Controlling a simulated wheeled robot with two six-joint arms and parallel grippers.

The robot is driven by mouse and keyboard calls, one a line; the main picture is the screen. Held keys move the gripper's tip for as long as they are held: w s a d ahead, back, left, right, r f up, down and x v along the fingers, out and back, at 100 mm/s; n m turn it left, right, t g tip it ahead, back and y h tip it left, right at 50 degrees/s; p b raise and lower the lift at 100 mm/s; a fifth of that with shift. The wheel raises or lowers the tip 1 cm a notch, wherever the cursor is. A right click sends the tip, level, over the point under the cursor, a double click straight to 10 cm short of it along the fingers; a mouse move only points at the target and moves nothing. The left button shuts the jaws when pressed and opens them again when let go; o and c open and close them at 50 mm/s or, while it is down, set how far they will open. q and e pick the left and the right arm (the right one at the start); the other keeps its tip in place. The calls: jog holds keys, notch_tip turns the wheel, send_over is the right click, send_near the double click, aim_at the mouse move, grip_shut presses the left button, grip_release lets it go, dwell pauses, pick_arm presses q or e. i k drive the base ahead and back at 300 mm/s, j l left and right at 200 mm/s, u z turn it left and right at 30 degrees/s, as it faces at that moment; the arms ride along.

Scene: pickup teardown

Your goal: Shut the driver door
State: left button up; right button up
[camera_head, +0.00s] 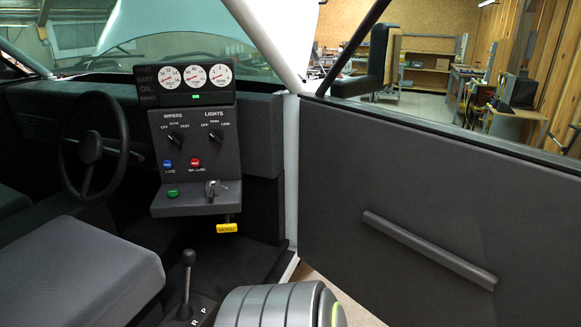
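The truck door (370,165) stands open on the right, with its dark inner panel facing me. A long grey pull bar (428,249) runs slantwise across the panel. The door's front edge meets the white pillar (291,170) beside the dashboard. The door's far right end runs out of the picture. Part of my arm, a grey ribbed joint with a green ring, shows at the bottom middle in front of the door opening. Neither of my grippers is in view.
The cab has a steering wheel (91,149), a switch console (195,142), a grey seat (82,275) and a gear lever (187,275). A yellow tag (227,228) hangs under the console. Workshop shelves (427,70) stand beyond the door window.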

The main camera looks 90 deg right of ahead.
aim_at(439, 157)
jog(key=z, duration=3.6)
